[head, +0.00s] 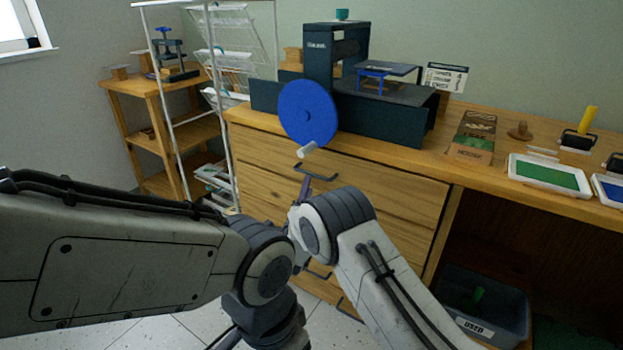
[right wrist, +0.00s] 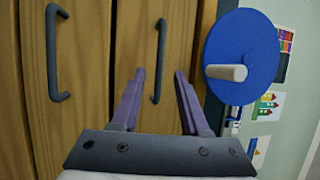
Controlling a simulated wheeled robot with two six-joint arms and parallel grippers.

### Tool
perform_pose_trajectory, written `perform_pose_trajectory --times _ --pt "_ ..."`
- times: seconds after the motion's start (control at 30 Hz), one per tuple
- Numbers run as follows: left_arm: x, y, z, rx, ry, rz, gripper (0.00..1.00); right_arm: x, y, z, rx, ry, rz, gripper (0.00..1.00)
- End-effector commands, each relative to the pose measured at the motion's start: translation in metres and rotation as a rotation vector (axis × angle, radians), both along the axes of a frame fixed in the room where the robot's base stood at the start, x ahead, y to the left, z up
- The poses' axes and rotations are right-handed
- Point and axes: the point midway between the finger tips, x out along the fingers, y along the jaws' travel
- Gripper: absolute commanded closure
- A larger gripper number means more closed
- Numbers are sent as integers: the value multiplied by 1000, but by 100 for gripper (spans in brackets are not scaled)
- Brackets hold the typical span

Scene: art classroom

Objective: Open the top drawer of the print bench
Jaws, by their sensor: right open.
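The print bench (head: 400,165) is a wooden bench with a stack of drawers at its left part. The top drawer (head: 385,190) looks closed, its front flush with the one below. Its dark bar handle (head: 322,177) also shows in the right wrist view (right wrist: 161,50). My right gripper (head: 306,186) is just below that handle in the head view, partly hidden by its own arm. In the right wrist view its purple fingers (right wrist: 160,75) are open, with the handle lined up between them; contact cannot be told. My left gripper is out of sight.
A blue handwheel (head: 308,112) with a pale knob overhangs the top drawer, close above my right gripper. A lower drawer handle (right wrist: 56,55) sits beside it. A wire rack (head: 228,100) stands left of the bench. A grey bin (head: 485,300) is underneath at right.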

Motion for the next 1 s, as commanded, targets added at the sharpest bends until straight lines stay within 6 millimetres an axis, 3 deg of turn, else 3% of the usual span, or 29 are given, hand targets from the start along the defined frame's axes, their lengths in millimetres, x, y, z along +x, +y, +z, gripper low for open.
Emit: perform_pose_trajectory --times 0.1,0.33,0.77,0.8,0.9,1.0 --pt "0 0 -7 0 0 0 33 24 -4 2 1 -2 -2 55" --pt "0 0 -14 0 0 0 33 56 -7 8 -1 1 0 55" --pt "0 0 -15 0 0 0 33 67 -8 11 -3 3 2 55" --pt "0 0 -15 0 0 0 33 67 -8 11 -3 3 2 59" --pt "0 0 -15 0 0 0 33 67 -8 11 -3 3 2 97" --pt "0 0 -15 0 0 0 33 67 -8 11 -3 3 2 100"
